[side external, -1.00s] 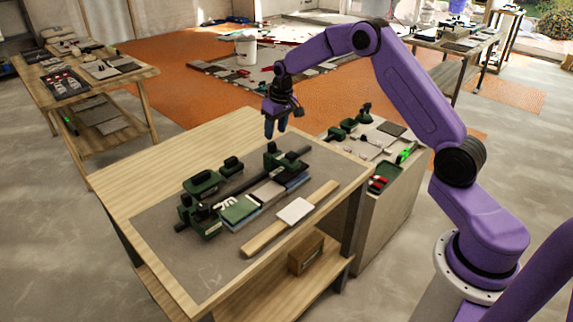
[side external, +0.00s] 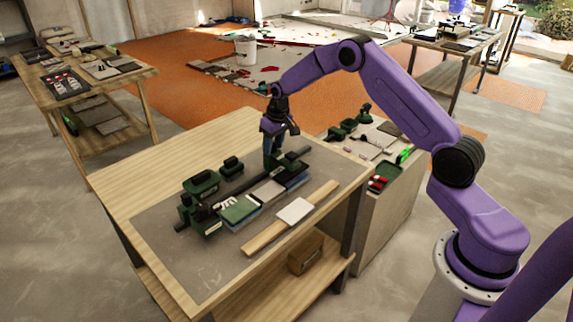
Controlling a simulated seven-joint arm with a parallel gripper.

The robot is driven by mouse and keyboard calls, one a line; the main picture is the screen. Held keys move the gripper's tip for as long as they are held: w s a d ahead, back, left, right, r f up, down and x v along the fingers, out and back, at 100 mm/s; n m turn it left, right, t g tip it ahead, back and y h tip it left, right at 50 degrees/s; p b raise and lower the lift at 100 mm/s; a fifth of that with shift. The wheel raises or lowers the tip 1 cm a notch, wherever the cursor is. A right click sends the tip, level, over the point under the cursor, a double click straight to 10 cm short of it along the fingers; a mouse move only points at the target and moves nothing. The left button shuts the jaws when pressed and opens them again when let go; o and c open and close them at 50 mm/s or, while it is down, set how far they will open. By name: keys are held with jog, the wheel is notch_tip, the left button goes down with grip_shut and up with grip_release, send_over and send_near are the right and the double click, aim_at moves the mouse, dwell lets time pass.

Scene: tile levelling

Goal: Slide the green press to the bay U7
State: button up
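Several dark green fixtures stand along a dark rail on the grey mat of the wooden bench. One green block (side external: 289,163), likely the press, sits at the rail's far right end. My gripper (side external: 271,158) points down at this block, its fingers overlapping it in the picture. Whether they touch or grip it is too small to tell. A row of tiles lies along the rail: a green tile (side external: 238,210) at the near end, grey and pale ones (side external: 268,190) beyond. No bay label is readable, so I cannot tell which is U7.
Other green fixtures (side external: 200,183) stand at the rail's left side. A wooden strip with a white tile (side external: 294,210) lies in front of the tiles. A side cabinet with tools (side external: 384,180) adjoins the bench on the right. The mat's near left part is clear.

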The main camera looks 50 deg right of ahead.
grip_shut()
jog(key=a, duration=2.1)
jog(key=shift+s+f, duration=0.2)
dwell(0.6)
jog(key=shift+a, duration=0.1)
jog(key=shift+o, duration=1.2)
grip_release()
jog(key=shift+w, duration=0.1)
jog(key=shift+w+r, duration=0.1)
jog(key=shift+r, duration=0.15)
notch_tip(320, 180, up, 7)
